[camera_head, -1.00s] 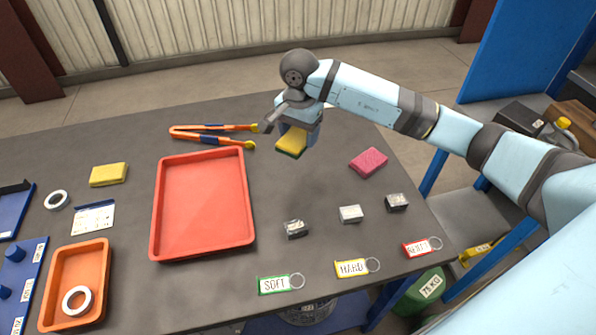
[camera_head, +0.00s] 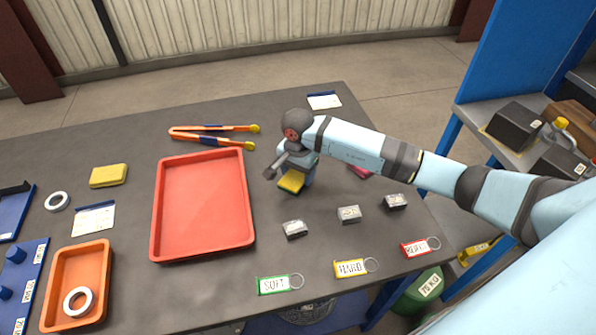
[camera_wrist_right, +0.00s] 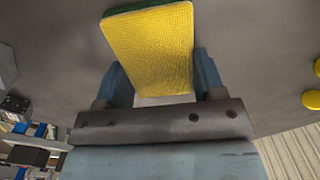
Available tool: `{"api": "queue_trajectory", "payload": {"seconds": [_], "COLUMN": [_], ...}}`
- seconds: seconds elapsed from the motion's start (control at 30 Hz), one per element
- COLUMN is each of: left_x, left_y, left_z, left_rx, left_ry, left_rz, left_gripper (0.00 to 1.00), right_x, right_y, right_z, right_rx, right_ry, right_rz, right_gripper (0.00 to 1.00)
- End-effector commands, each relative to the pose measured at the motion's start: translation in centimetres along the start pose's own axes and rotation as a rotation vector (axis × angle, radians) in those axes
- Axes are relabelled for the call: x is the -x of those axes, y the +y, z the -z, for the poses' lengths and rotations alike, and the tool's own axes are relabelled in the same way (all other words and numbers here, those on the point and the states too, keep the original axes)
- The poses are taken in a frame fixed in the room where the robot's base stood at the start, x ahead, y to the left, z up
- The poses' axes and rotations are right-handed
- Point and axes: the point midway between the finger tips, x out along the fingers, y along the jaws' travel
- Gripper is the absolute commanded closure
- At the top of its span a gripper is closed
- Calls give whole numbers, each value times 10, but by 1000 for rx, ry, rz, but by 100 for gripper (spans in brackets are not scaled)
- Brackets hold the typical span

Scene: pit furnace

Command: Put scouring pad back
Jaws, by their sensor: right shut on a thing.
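My right gripper (camera_head: 298,176) is shut on a scouring pad (camera_head: 291,184), yellow with a dark green side. It is over the table right of the red tray; I cannot tell whether the pad touches the table. In the right wrist view the yellow face of the pad (camera_wrist_right: 152,45) sits between the two blue fingers. A pink pad (camera_head: 361,171) lies just right of the gripper, mostly hidden by my arm. Another yellow pad (camera_head: 108,175) lies at the left of the table. My left gripper is not in view.
The red tray (camera_head: 201,255) is empty. Orange tongs (camera_head: 213,136) lie behind it. Several small metal blocks (camera_head: 349,214) and key tags, SOFT (camera_head: 274,285) and HARD (camera_head: 350,268) among them, lie in front. A white card (camera_head: 324,100) lies at the back edge.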

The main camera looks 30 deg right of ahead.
Motion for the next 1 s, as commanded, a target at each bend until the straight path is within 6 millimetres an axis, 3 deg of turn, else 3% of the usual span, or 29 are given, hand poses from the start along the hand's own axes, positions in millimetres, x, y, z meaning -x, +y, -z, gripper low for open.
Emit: {"api": "queue_trajectory", "payload": {"seconds": [0.23,0.27,0.33,0.37,0.77,1.0], "left_x": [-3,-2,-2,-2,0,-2], "left_y": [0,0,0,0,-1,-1], "left_z": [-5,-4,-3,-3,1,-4], "left_rx": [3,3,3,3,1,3], "left_ry": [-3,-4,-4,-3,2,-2], "left_rz": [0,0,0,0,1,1], "left_gripper": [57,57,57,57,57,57], "right_x": [-5,-3,-3,-3,7,56], "right_y": [0,0,0,0,0,0], "right_z": [0,0,0,0,1,1], "right_rx": [0,0,0,0,0,1], "right_ry": [1,1,1,1,2,4], "right_rz": [0,0,0,0,1,3], "right_gripper": [56,30,14,11,11,11]}}
